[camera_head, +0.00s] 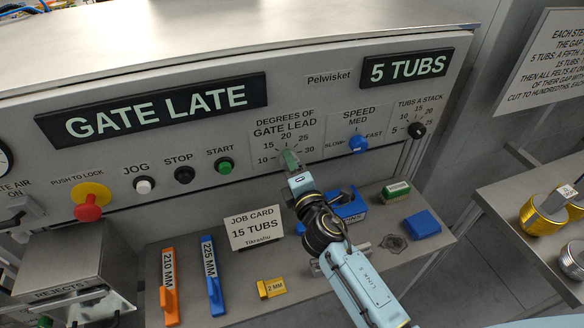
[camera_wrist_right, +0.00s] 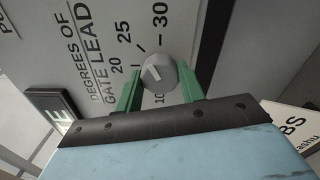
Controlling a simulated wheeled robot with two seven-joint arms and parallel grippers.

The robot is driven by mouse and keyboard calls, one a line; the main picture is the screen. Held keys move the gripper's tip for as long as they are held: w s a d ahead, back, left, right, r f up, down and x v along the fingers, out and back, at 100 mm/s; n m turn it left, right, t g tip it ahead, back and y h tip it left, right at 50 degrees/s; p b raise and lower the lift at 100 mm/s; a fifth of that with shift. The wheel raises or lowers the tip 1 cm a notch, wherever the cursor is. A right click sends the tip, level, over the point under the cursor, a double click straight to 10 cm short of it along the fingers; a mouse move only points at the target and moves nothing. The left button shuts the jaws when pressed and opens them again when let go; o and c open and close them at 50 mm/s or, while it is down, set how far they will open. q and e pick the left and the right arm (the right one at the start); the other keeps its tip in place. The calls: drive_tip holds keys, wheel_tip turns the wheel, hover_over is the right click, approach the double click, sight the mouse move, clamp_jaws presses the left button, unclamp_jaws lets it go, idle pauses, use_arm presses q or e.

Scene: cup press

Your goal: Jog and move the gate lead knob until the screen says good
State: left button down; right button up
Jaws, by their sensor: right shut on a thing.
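The gate lead knob shows in the right wrist view (camera_wrist_right: 158,74) as a round grey knob with a pale pointer mark; its exact setting is hard to read. My right gripper (camera_head: 290,160) has its green fingers on either side of the knob, shut on it, hiding it in the head view. The screen (camera_head: 155,108) reads GATE LATE. The white jog button (camera_head: 143,185) stands left of the stop and start buttons, with nothing touching it.
A second screen (camera_head: 405,67) reads 5 TUBS; the job card (camera_head: 254,228) reads 15 TUBS. A blue speed knob (camera_head: 358,143) and black stack knob (camera_head: 416,130) are to the right. A red push button (camera_head: 88,207) is left of jog. Coloured gauges lie on the shelf below.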

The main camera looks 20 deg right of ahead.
drive_tip(key=shift+m+b, duration=0.3)
drive_tip(key=shift+m, duration=2.4)
drive_tip(key=o, duration=1)
drive_tip(key=shift+c, duration=0.2)
drive_tip(key=s+b, duration=0.1)
drive_tip(key=s, duration=1.2)
drive_tip(key=shift+s+d, duration=0.2)
drive_tip(key=shift+d, duration=0.05)
